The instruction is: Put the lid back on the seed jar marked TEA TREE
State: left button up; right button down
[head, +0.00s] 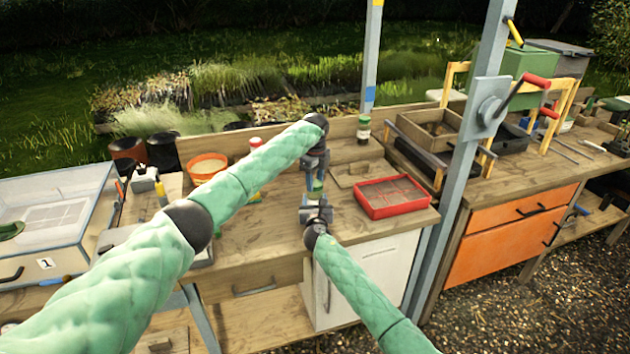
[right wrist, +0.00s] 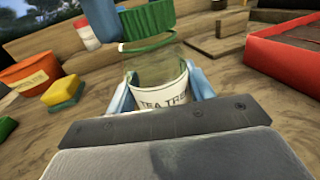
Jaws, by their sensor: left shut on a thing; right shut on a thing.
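The seed jar (right wrist: 160,98) is clear with a white label reading "TEA TR…", the rest hidden. It stands upright between the blue fingers of my right gripper (right wrist: 160,100), which is shut on it; this gripper also shows in the head view (head: 316,204). The green ribbed lid (right wrist: 146,42) is held by my left gripper (head: 316,180), which is shut on it from above. In the right wrist view the lid is over the jar's mouth, a little toward the left and slightly tilted. I cannot tell whether lid and jar touch.
A red tray (head: 412,209) lies right of the jar, with a wooden board (head: 352,176) behind. An orange pot (right wrist: 28,86) and a yellow-green sponge (right wrist: 62,94) are to the left. Another jar (head: 363,131) stands at the back, near the grey post (head: 369,60).

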pick_arm(q)
jog(key=m, duration=0.8)
jog(key=shift+w, duration=0.1)
jog(key=m, duration=0.4)
jog(key=shift+m, duration=0.3)
jog(key=m, duration=0.3)
jog(key=shift+a, duration=0.1)
jog(key=o, duration=0.9)
jog(key=shift+o, duration=0.2)
